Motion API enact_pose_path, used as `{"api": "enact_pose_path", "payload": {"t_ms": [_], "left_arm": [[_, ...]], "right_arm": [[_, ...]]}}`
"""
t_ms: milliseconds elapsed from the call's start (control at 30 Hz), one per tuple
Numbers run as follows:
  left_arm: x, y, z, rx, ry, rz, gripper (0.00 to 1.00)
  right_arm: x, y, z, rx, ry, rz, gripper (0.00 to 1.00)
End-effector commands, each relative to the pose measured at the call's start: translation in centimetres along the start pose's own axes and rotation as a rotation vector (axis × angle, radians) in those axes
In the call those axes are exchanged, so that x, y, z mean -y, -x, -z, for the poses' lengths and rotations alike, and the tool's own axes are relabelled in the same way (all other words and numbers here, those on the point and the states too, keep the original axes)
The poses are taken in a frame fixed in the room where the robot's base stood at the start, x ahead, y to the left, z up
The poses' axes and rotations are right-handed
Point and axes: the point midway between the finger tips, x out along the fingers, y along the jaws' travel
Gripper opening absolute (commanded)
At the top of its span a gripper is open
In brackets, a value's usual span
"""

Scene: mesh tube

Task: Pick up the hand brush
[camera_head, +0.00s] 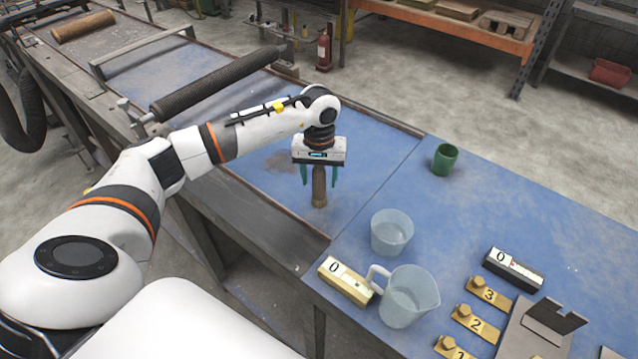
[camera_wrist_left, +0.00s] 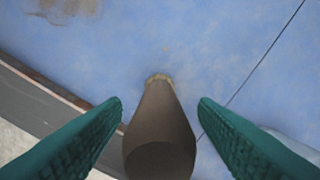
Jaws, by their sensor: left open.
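The hand brush (camera_head: 319,186) stands upright on the blue table, its brown handle up and its paler bristle end on the surface. My left gripper (camera_head: 319,180) points down over it with its green fingers open, one on each side of the handle. In the left wrist view the brush handle (camera_wrist_left: 160,130) rises between the two open fingers (camera_wrist_left: 160,108), with a visible gap on both sides. The bristle end shows only as a small tan edge there. My right gripper is not in view.
A clear beaker (camera_head: 391,234), a clear jug (camera_head: 408,297) and a green cup (camera_head: 445,159) stand to the right. A yellow box (camera_head: 346,281) lies near the front edge. A dark roller (camera_head: 215,82) lies behind my left arm.

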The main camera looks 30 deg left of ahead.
Motion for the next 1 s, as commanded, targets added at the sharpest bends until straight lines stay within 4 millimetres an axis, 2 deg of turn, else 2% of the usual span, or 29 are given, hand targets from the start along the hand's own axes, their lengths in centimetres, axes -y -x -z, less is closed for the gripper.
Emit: {"api": "enact_pose_path", "payload": {"t_ms": [133, 367, 667, 867, 1000], "left_arm": [[-0.01, -1.2, 0.02, 0.0, -0.001, 0.0, 0.54], [-0.02, -1.4, -0.02, 0.001, -0.001, 0.0, 0.54], [-0.03, -1.36, -0.02, 0.001, 0.0, 0.0, 0.06], [-0.02, -1.29, -0.05, 0.002, 0.0, 0.001, 0.06], [0.0, -0.49, -0.14, 0.005, 0.0, 0.003, 0.06]], "right_arm": [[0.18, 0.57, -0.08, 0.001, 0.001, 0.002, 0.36], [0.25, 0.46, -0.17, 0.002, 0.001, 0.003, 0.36], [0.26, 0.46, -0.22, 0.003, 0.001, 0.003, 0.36], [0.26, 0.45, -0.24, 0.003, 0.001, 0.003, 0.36], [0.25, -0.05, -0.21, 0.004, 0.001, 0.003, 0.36]]}}
